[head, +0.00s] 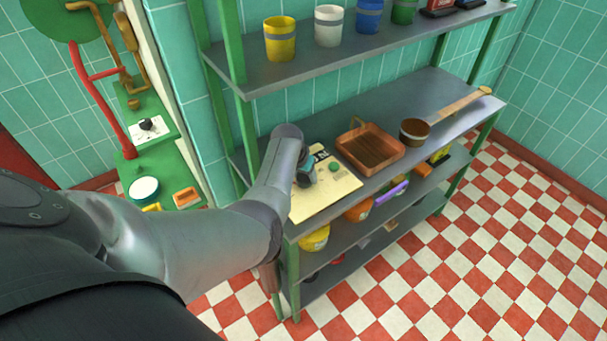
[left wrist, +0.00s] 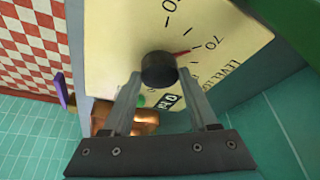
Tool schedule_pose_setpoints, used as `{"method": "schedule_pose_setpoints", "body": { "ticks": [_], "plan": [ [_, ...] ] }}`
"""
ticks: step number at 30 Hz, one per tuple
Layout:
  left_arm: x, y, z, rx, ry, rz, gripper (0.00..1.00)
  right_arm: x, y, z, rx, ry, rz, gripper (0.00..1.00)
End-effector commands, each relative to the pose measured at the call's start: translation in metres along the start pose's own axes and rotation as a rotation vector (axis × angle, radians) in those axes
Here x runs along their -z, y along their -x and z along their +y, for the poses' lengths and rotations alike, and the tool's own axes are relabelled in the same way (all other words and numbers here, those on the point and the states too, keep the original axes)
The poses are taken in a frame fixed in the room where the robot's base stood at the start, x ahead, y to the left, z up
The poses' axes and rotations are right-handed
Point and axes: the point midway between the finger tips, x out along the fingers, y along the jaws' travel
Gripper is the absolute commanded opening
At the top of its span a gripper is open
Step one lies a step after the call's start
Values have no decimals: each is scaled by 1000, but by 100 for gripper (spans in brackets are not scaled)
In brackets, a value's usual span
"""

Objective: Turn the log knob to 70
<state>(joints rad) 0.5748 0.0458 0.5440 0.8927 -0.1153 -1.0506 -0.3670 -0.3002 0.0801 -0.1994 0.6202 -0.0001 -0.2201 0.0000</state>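The log knob (left wrist: 158,69) is a round black knob on a cream panel (left wrist: 110,50) with printed ticks and numbers. Its red pointer (left wrist: 183,53) points towards the printed 70 (left wrist: 210,43). My left gripper (left wrist: 159,71) has one finger on each side of the knob, with what looks like a narrow gap; contact is hard to tell. In the head view, my left gripper (head: 305,174) is over the panel (head: 330,198) on the middle shelf and hides the knob. My right gripper is not in view.
A green button (head: 334,168) sits on the panel beside my gripper. A copper tray (head: 370,145) and a copper pot (head: 414,132) stand to the right. Coloured cups, including a yellow one (head: 280,39), stand on the shelf above. The checkered floor at right is clear.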

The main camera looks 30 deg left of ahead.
Motion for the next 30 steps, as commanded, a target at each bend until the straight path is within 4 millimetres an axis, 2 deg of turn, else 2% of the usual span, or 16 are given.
{"method": "schedule_pose_setpoints", "body": {
  "ticks": [1,7,19,30],
  "plan": [
    [0,0,0,1,0,0,66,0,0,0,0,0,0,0],
    [0,0,0,0,1,0,88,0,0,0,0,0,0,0],
    [0,7,0,0,1,-1,88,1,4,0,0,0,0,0],
    [1,53,0,1,0,0,88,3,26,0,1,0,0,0]
  ]
}}
